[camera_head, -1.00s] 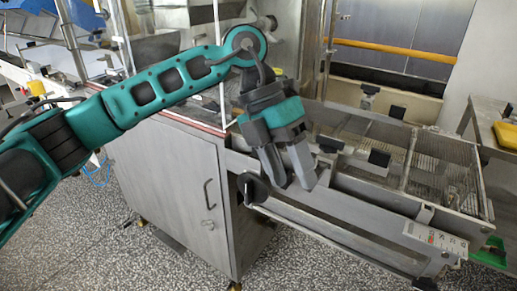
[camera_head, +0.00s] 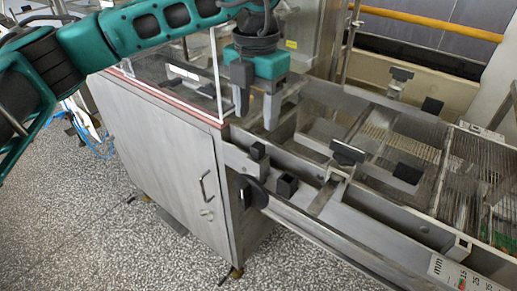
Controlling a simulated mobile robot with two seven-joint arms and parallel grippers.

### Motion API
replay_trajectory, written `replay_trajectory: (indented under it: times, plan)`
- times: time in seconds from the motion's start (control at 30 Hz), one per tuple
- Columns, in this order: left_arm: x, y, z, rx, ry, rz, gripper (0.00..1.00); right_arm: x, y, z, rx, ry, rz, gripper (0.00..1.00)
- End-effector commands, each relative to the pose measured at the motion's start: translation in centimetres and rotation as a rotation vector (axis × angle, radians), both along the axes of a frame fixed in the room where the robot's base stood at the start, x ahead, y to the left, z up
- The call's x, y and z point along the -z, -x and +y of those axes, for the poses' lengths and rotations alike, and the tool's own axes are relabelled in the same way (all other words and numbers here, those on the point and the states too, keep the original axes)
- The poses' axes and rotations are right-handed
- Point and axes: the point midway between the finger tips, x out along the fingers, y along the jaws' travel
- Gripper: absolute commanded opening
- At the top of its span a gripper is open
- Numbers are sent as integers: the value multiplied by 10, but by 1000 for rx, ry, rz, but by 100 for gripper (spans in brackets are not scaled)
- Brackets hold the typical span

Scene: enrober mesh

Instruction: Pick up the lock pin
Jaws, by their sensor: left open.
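My left gripper (camera_head: 257,108) points down over the near left end of the mesh conveyor, beside the cabinet. Its two fingers are apart with nothing visible between them. I cannot tell for sure which part is the lock pin. A black T-shaped handle (camera_head: 347,153) stands on the conveyor frame to the right of the gripper, apart from it. A black square piece (camera_head: 287,185) with a hollow top sits on the near rail, below and right of the fingers. My right gripper is not in view.
The steel cabinet (camera_head: 165,160) with a clear panel above it stands left of the gripper. Wire mesh (camera_head: 470,175) lies between the rails at right. More black pieces (camera_head: 407,172) stand along the frame. A round black knob (camera_head: 252,192) sticks out at the front.

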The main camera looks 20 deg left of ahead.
Motion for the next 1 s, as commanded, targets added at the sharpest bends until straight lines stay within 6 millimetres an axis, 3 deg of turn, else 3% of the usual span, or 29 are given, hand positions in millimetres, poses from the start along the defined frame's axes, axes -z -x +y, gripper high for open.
replay_trajectory:
  times: [0.6,0.87,1.0]
  plan:
    - [68,0,-2,0,1,1,55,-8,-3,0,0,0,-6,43]
    - [70,0,-2,0,1,-1,54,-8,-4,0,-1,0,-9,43]
    - [70,0,-2,0,1,-1,41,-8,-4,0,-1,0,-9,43]
